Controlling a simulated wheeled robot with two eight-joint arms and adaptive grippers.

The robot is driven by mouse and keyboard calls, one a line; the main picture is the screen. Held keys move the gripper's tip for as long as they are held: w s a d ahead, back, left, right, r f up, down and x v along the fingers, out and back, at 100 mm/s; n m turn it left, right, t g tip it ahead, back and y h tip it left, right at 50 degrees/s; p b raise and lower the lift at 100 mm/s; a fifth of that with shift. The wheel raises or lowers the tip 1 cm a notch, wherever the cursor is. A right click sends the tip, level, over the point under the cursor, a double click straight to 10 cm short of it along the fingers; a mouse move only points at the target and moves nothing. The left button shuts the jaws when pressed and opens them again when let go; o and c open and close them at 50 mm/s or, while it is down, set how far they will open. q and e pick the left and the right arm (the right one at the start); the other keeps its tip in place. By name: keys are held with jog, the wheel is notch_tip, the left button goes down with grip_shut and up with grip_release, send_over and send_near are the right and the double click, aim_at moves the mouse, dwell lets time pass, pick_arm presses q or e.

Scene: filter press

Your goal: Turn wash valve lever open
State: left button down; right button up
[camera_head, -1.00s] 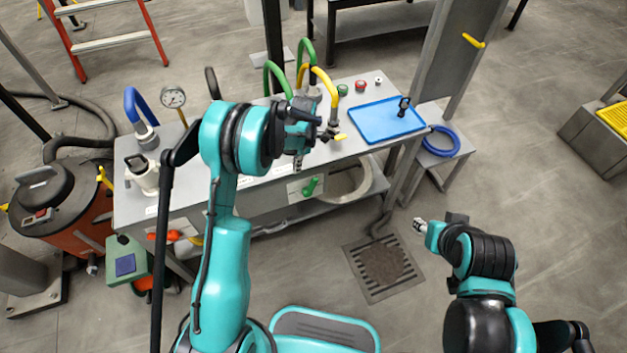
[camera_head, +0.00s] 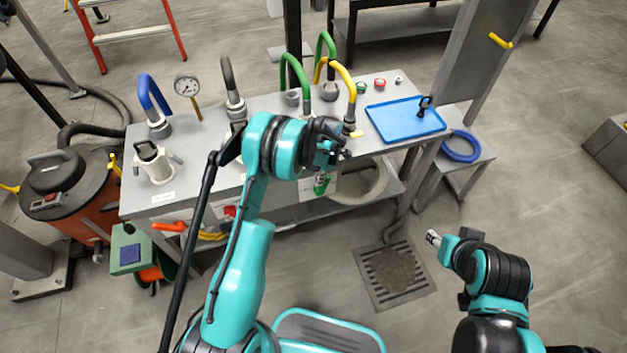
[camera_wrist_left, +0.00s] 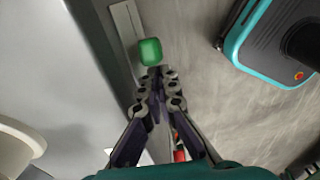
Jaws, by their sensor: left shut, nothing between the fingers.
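A green lever (camera_head: 321,184) sits on the front face of the steel bench. Its green grip also shows in the left wrist view (camera_wrist_left: 150,51), just beyond my fingertips. A red handle (camera_head: 230,211) and an orange lever (camera_head: 168,227) are on the same front face, further left. I cannot read which one is the wash valve. My left gripper (camera_head: 345,154) is over the bench's front edge, close to the green lever; in the wrist view its fingers (camera_wrist_left: 158,75) are shut and empty. My right gripper (camera_head: 432,238) hangs apart, over the floor; its fingers are too small to judge.
The bench top (camera_head: 200,140) carries blue, black, green and yellow hoses, a gauge (camera_head: 187,86) and a blue tray (camera_head: 405,118). An orange drum (camera_head: 65,195) stands left. A floor grate (camera_head: 393,275) lies in front, with clear floor to the right.

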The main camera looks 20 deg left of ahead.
aim_at(331, 177)
pick_arm(q)
jog(key=shift+d, duration=0.1)
jog(key=w+d, duration=0.1)
jog(key=w+d+f+b, duration=0.1)
jog(key=d, duration=0.1)
jog(key=shift+w+d+b, duration=0.1)
jog(key=shift+b, duration=0.2)
jog(key=shift+r, duration=0.15)
jog(key=shift+d, duration=0.1)
